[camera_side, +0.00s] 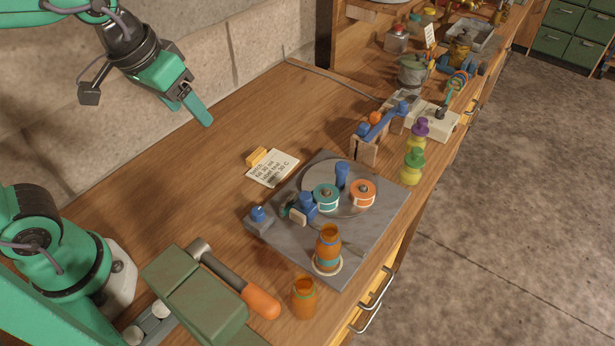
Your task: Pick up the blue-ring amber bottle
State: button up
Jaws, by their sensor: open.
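The blue-ring amber bottle (328,246) stands upright on a pale round marker near the front corner of a grey plate (375,226). Blue bands show around its body. My gripper (190,104) is open and empty, high at the upper left in front of the stone wall. It is far from both bottles and points down to the right.
The plate carries a round disc with teal (326,197) and orange (363,193) spools and blue-knobbed fittings. An orange-handled hammer (240,287) and green block (195,295) lie left of the bottles. A note (272,168) lies behind. The left-middle bench is clear.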

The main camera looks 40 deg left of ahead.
jog(key=w+d+f+g, duration=0.1)
jog(key=w+d+f, duration=0.15)
jog(key=d, duration=0.35)
jog(key=w+d+f+g, duration=0.2)
jog(key=w+d, duration=0.1)
jog(key=d, duration=0.4)
jog(key=g, duration=0.1)
send_over(329, 242)
jog(key=w+a, duration=0.1)
jog(key=a, duration=0.1)
jog(key=shift+y, duration=0.3)
jog(key=f, duration=0.7)
jog(key=shift+w+d+f, duration=0.15)
jog(key=shift+d, duration=0.05)
jog(key=shift+d+f, duration=0.3)
jog(key=shift+d, duration=0.1)
jog(key=shift+f, duration=1.3)
jog(key=shift+f, duration=0.1)
jog(key=shift+f, duration=2.5)
jog(key=shift+c, duration=0.3)
jog(key=c, duration=1.2)
